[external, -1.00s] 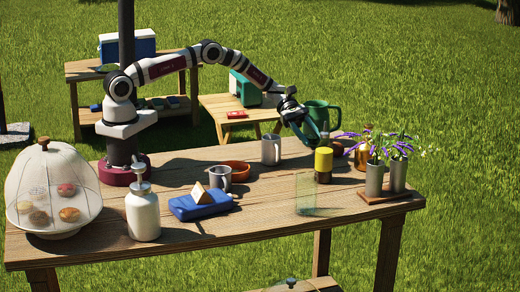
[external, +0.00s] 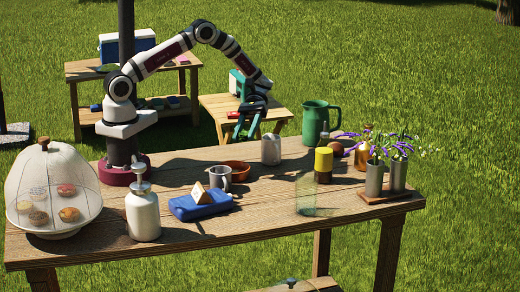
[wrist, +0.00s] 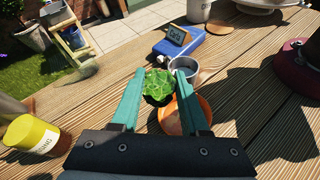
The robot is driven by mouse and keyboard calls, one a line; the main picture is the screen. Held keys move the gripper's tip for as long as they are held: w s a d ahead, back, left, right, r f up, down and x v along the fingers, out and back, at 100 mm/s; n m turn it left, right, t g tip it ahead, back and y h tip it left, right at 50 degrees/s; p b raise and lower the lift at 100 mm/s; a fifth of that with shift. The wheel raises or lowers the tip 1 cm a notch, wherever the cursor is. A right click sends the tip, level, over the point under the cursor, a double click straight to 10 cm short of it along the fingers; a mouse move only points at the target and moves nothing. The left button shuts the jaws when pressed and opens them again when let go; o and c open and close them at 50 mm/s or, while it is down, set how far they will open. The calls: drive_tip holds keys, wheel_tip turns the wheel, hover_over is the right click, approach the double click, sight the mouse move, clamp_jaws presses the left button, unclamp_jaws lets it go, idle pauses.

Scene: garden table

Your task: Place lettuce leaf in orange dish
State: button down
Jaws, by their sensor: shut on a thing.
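My gripper (external: 247,124) is raised above the table, left of and higher than the metal canister (external: 270,150). In the wrist view, its teal fingers (wrist: 160,78) stand on either side of a bright green, ruffled lettuce leaf (wrist: 158,84) and hold it near their tips. The leaf cannot be made out in the external view. The orange dish (external: 238,166) is on the table below my gripper, between the grey mug and the canister. In the wrist view, the dish (wrist: 172,121) shows below and behind the leaf, partly hidden by the leaf and the right finger.
The grey mug (external: 220,178) stands left of the dish. A blue box (external: 190,210) with a small sign is in front of it. A yellow-capped jar (external: 323,164), green pitcher (external: 320,118), clear glass (external: 306,196) and flower vases (external: 374,180) stand right. A white bottle (external: 143,216) stands front left.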

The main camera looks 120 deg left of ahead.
drive_tip(key=shift+m+g, duration=0.7)
drive_tip(key=shift+g, duration=0.2)
drive_tip(key=s+f, duration=0.1)
drive_tip(key=f, duration=0.2)
drive_tip(key=s+d+f, duration=0.1)
drive_tip(key=f, duration=0.2)
drive_tip(key=s+f, duration=0.1)
drive_tip(key=f, duration=0.2)
drive_tip(key=shift+s+d, duration=0.15)
drive_tip(key=shift+d, duration=0.15)
drive_tip(key=shift+c, duration=1.7)
unclamp_jaws()
drive_tip(key=shift+r, duration=0.1)
wheel_tip(320, 180, up, 7)
